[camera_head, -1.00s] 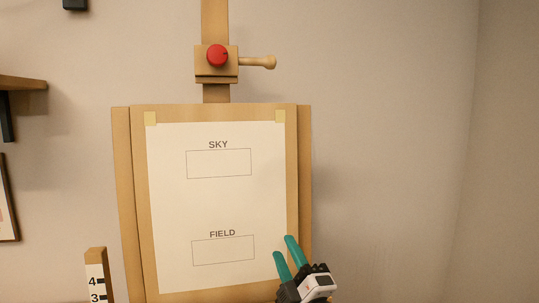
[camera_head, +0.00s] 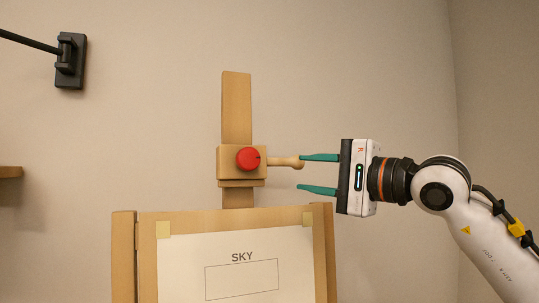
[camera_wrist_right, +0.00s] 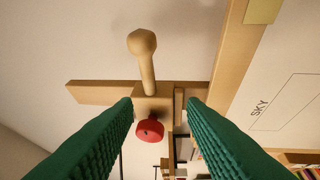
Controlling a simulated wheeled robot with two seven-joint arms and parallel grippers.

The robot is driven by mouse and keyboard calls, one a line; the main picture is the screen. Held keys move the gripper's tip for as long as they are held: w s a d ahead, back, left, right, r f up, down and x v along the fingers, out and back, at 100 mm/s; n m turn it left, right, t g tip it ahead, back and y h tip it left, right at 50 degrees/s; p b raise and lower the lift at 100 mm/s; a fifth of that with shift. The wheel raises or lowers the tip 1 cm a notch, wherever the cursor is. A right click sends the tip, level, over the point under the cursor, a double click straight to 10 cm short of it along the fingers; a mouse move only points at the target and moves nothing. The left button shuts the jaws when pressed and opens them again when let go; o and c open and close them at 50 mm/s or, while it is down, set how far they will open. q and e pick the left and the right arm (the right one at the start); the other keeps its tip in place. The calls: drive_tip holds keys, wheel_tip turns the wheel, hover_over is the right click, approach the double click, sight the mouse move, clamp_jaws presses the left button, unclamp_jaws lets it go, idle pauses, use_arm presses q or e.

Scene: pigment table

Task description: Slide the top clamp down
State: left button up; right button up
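The top clamp (camera_head: 228,160) is a wooden block with a red knob (camera_head: 248,158) on its front and a peg handle (camera_head: 286,162) out to the right. It sits on the upright wooden mast (camera_head: 237,105), a little above the board. My right gripper (camera_head: 319,174) is open, its green fingers pointing left at the handle. The upper fingertip is at the height of the handle's end; the lower one is below it. The right wrist view shows the handle (camera_wrist_right: 143,60) and red knob (camera_wrist_right: 149,130) with nothing between the fingers (camera_wrist_right: 160,104). My left gripper is not seen.
Below the clamp stands the board (camera_head: 147,255) with a taped paper sheet (camera_head: 190,250) marked SKY. A black wall bracket (camera_head: 70,62) is at the upper left and a shelf (camera_head: 10,172) at the left edge. The wall around the clamp is clear.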

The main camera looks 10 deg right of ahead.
sight(287, 162)
drive_tip(key=w+r+p, duration=0.1)
drive_tip(key=w+r+t+h+p, duration=0.1)
drive_tip(key=w, duration=0.1)
drive_tip(key=shift+w+d+r+h, duration=0.1)
drive_tip(key=shift+w+d+h, duration=0.1)
drive_tip(key=shift+h, duration=0.1)
drive_tip(key=p+x, duration=0.3)
drive_tip(key=x, duration=0.3)
drive_tip(key=shift+w+a, duration=0.25)
drive_tip(key=shift+a, duration=0.15)
drive_tip(key=shift+w+a+f+p, duration=0.2)
drive_tip(key=shift+w+a+p, duration=0.1)
drive_tip(key=shift+w+p, duration=0.25)
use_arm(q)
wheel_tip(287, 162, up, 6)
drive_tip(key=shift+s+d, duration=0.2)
use_arm(e)
drive_tip(key=shift+w, duration=0.1)
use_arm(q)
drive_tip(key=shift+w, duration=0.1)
use_arm(e)
clamp_jaws()
